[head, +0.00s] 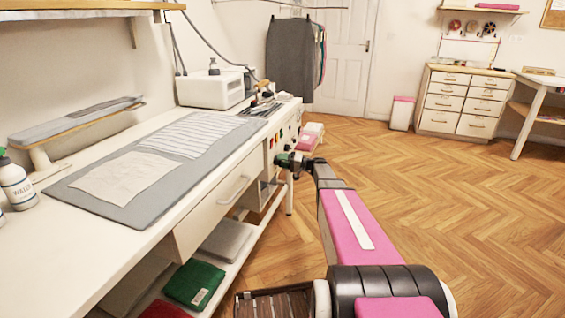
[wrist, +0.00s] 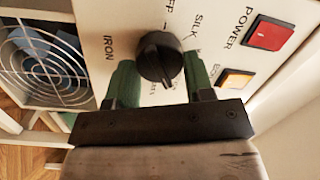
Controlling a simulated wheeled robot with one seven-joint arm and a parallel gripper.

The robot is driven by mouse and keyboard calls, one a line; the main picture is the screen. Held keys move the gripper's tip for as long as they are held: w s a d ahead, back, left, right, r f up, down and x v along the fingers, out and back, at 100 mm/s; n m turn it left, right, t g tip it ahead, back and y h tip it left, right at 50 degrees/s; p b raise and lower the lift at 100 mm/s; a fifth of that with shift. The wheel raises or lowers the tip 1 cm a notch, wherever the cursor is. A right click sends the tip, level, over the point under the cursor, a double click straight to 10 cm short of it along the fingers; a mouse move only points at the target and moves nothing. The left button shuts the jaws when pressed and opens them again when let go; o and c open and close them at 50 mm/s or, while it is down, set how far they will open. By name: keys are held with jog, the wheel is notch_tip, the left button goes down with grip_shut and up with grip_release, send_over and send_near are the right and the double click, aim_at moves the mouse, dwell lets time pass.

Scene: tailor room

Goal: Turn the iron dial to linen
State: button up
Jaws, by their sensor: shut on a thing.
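The iron dial (wrist: 160,57) is a round black knob with a raised grip bar on a pale panel in the wrist view. "IRON" is printed to its left, "SILK" to its upper right, and a partly cut-off word above. Other lettering below it is mostly hidden, and I cannot read "linen". My gripper (wrist: 160,72) has green fingers, one on each side of the dial, and is shut on it. In the head view my gripper (head: 290,160) is at the panel on the workbench's end, where the dial itself is too small to make out.
A red POWER switch (wrist: 269,33) and an orange switch (wrist: 236,79) sit right of the dial. A fan grille (wrist: 42,62) is at the left. The white workbench (head: 75,262) runs along the left, with a drawer (head: 220,200) near my arm. The wooden floor (head: 450,220) at right is clear.

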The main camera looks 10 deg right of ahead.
jog(key=m, duration=0.6)
jog(key=shift+f+m+t, duration=0.2)
jog(key=shift+m+t, duration=0.1)
jog(key=shift+t, duration=0.1)
dwell(0.3)
jog(key=o, duration=0.9)
jog(key=shift+o, duration=0.2)
jog(key=v, duration=1.1)
jog(key=shift+f, duration=0.1)
